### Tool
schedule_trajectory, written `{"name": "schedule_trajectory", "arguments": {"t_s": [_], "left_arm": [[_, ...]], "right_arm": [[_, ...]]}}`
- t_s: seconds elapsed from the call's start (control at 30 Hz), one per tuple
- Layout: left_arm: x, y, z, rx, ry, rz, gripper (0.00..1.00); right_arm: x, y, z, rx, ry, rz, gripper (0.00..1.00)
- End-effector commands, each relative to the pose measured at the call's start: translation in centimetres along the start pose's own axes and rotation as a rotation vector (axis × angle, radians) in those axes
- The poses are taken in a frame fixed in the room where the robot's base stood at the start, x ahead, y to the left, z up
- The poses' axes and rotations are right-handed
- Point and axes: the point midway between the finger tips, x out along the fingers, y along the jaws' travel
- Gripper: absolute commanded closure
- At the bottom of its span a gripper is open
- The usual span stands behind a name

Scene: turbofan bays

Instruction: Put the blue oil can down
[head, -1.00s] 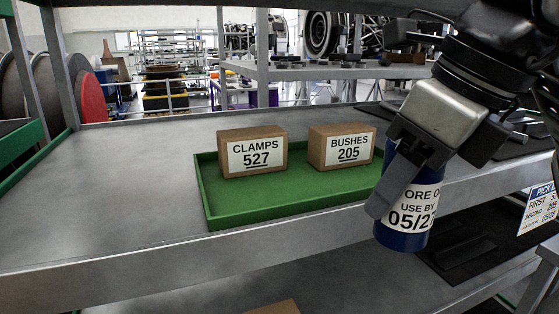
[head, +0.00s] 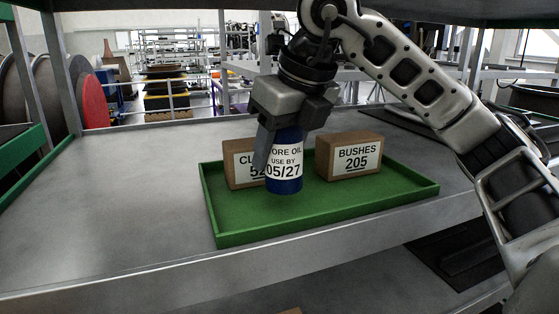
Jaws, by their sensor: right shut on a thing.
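The blue oil can (head: 285,172) is upright, with a white label that reads "ORE OIL, USE BY 05/27" where it shows. My right gripper (head: 284,138) is shut on its upper part from above. The can is over the green tray (head: 330,208), in front of the CLAMPS box and left of the BUSHES box. I cannot tell whether its base touches the tray floor. My left gripper is not in view.
The cardboard CLAMPS box (head: 241,170) is partly hidden behind the can and gripper. The cardboard BUSHES box (head: 349,157) stands at the tray's back right. The tray's front part is clear. The grey shelf (head: 120,205) is bare to the left.

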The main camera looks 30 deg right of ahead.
Motion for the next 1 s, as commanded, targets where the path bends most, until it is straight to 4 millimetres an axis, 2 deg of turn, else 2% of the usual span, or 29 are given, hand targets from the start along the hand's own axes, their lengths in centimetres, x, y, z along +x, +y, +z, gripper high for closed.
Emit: {"name": "schedule_trajectory", "arguments": {"t_s": [0.3, 0.7, 0.73, 0.8, 1.0], "left_arm": [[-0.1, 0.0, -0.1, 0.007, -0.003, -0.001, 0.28], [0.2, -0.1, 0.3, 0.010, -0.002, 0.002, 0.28], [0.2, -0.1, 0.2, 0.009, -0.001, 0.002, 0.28], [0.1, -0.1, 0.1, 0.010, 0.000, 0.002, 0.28], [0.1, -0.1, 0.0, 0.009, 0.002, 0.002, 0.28]], "right_arm": [[3.1, -0.1, -1.2, 0.001, -0.001, 0.000, 0.80], [3.8, 0.0, -1.4, 0.000, -0.002, 0.001, 0.80], [3.7, 0.0, -1.4, 0.000, 0.000, 0.001, 0.45], [3.6, 0.0, -1.4, 0.000, 0.000, 0.001, 0.29], [3.6, 0.0, -1.4, 0.000, 0.000, 0.001, 0.29]]}}
